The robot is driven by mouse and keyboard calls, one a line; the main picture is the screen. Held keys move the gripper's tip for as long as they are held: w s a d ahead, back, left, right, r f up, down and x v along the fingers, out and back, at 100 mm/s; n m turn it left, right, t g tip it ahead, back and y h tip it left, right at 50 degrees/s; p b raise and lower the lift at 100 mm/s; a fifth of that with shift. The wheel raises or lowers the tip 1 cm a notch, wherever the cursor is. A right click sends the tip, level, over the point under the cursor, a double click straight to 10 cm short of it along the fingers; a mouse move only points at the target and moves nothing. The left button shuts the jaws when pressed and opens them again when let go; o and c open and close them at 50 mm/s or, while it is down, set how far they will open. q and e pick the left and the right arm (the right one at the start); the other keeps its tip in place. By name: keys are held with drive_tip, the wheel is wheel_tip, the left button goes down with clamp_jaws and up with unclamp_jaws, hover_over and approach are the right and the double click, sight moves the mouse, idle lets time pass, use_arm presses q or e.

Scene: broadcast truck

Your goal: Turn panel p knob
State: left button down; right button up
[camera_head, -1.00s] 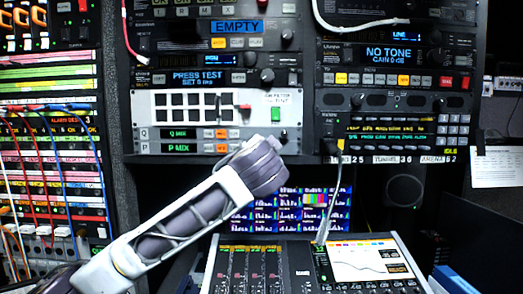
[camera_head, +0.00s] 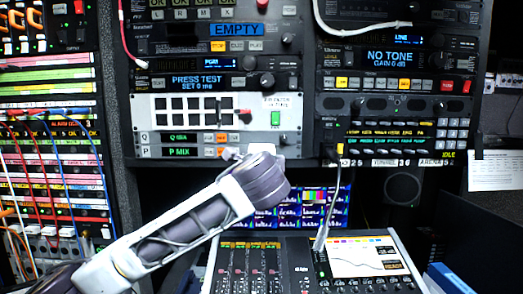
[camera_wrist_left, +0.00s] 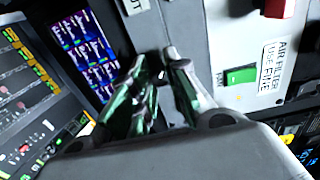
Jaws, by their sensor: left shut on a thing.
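My right gripper is in neither view.
Panel Q (camera_head: 180,138) is directly above panel P. Above it is a white panel with a green switch (camera_head: 275,119) and a red switch, close to my fingers. A cable (camera_head: 332,205) hangs to the right. Below are small screens (camera_head: 330,203) and a mixing console (camera_head: 320,240).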

use_arm(q)
drive_tip(key=m+p, duration=0.3)
drive_tip(key=m, duration=0.2)
drive_tip(key=m+p, duration=0.3)
drive_tip(key=m, duration=0.2)
drive_tip(key=shift+f+m, duration=0.2)
drive_tip(key=shift+m, duration=0.1)
idle(0.4)
drive_tip(key=c, duration=1.3)
unclamp_jaws()
drive_tip(key=shift+c, duration=0.2)
drive_tip(key=s, duration=1.2)
drive_tip(key=shift+d+r, duration=0.15)
